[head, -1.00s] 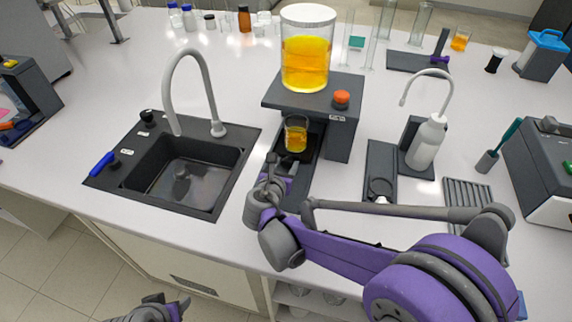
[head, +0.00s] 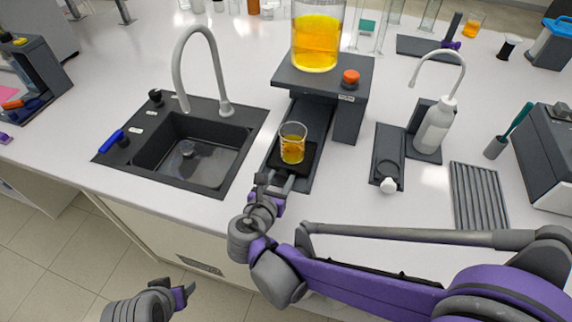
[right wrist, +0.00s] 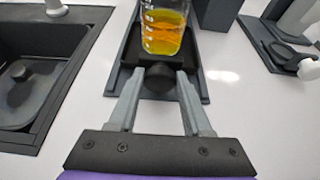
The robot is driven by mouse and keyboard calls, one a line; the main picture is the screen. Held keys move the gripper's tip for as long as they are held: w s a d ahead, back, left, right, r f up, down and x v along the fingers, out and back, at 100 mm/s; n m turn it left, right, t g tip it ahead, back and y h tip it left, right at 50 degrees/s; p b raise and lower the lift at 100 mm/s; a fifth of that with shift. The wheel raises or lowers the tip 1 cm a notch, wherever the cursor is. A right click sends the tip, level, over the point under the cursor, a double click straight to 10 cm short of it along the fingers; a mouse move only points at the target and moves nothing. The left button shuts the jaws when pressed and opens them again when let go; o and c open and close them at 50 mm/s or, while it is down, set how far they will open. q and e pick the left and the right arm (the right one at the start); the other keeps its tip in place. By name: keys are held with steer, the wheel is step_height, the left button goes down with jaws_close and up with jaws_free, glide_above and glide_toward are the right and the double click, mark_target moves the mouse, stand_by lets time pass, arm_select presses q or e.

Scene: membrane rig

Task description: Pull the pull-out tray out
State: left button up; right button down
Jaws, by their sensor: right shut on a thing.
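The black pull-out tray (head: 306,160) sits out in front of the dark stand (head: 322,72), on the stand's grey base rail. A glass beaker with orange-yellow liquid (head: 292,148) stands upright on it. My right gripper (head: 279,184) is at the tray's front. In the right wrist view its two fingers (right wrist: 159,82) are closed around the tray's round dark knob (right wrist: 159,77), with the beaker just beyond. My left gripper (head: 182,294) is low in the head view, over the floor and away from the tray; its jaw opening is unclear.
A large jar of yellow liquid (head: 316,42) and an orange knob (head: 350,77) are on the stand. A sink (head: 188,150) lies to the left. A wash bottle (head: 434,127) and a slotted rack (head: 478,195) are to the right. The counter's front edge is close to the gripper.

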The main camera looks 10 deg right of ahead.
steer(key=shift+s+a, duration=0.5)
steer(key=shift+s, duration=0.3)
steer(key=shift+s+a, duration=0.45)
steer(key=shift+s, duration=0.3)
steer(key=shift+c, duration=1.8)
jaws_free()
steer(key=v, duration=1.1)
steer(key=shift+w, duration=0.1)
steer(key=shift+f, duration=0.1)
